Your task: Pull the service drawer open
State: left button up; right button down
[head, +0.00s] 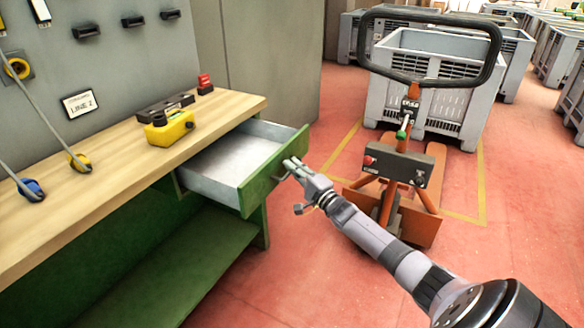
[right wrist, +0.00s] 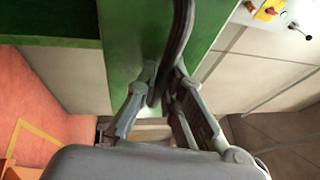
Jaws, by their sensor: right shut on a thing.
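The service drawer (head: 222,165) stands pulled out from under the wooden workbench top (head: 110,165). It has a green front (head: 262,180) and a bare grey metal inside that looks empty. My right gripper (head: 290,170) is at the drawer front in the head view. In the right wrist view its fingers (right wrist: 160,90) are closed around a dark curved handle (right wrist: 178,50) on the green front. Most of the handle is hidden by the fingers in the head view. My left gripper is not in view.
A yellow box (head: 168,128), a dark block and a red item (head: 205,84) sit on the bench top. An orange pallet truck (head: 395,165) with a looped handle stands right of the drawer, before a grey crate (head: 435,65). Red floor lies clear in front.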

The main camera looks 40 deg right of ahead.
jog(key=c, duration=2)
grip_release()
jog(key=shift+o, duration=0.2)
jog(key=s+f, duration=0.2)
jog(key=s, duration=0.9)
jog(key=shift+s, duration=0.4)
jog(key=shift+f, duration=0.1)
